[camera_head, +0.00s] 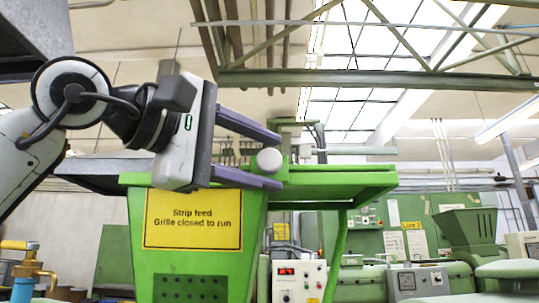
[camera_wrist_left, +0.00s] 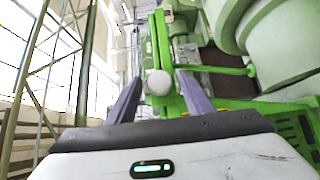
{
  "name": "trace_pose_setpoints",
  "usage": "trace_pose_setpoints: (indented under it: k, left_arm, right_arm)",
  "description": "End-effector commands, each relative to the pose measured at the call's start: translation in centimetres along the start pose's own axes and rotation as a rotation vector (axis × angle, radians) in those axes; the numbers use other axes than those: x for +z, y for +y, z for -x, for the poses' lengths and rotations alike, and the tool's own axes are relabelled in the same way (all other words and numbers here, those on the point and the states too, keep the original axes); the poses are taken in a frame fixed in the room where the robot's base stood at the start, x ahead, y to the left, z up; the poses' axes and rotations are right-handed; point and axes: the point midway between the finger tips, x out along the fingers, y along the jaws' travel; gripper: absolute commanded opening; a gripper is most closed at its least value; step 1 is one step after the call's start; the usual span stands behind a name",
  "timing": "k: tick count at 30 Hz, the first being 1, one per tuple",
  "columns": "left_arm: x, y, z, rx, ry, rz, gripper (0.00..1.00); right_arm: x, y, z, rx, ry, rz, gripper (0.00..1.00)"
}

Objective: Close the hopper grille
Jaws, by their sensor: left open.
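The green hopper (camera_head: 195,262) stands in front of me with a yellow sign (camera_head: 193,219) reading "Strip feed / Grille closed to run". A pale round knob (camera_head: 269,160) sits at its top beside a green bracket. My left gripper (camera_head: 281,161) is open, its two purple fingers above and below the knob. In the left wrist view the knob (camera_wrist_left: 159,82) lies between the spread fingers (camera_wrist_left: 158,78), with a gap on each side. A green bar (camera_wrist_left: 162,45) runs beyond it. The grille itself is hard to make out, and I cannot tell its position. My right gripper is out of view.
A green ledge (camera_head: 345,180) juts right from the hopper top on a slanted strut. A control box (camera_head: 299,281) with a red display stands below it. A brass valve (camera_head: 30,272) is at lower left. Green machines (camera_head: 470,232) fill the right background.

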Motion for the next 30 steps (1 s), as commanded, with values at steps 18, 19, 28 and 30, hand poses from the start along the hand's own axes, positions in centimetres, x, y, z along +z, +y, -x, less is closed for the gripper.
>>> trace_pose_setpoints:
  k: [18,19,28,30]
  left_arm:
    - [0.01,-0.03,-1.45,0.001,0.000,0.000,0.20]
    - [0.01,-0.03,-1.45,0.000,0.000,0.000,0.15]
    - [-0.38,-0.01,-1.11,0.000,0.001,0.001,0.00]
    - [-0.95,0.02,-0.59,0.000,0.002,0.002,0.00]
  right_arm:
    - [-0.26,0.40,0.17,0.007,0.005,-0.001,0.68]
    - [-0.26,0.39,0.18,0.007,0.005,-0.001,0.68]
    - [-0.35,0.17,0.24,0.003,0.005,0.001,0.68]
    - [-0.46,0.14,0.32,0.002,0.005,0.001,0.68]
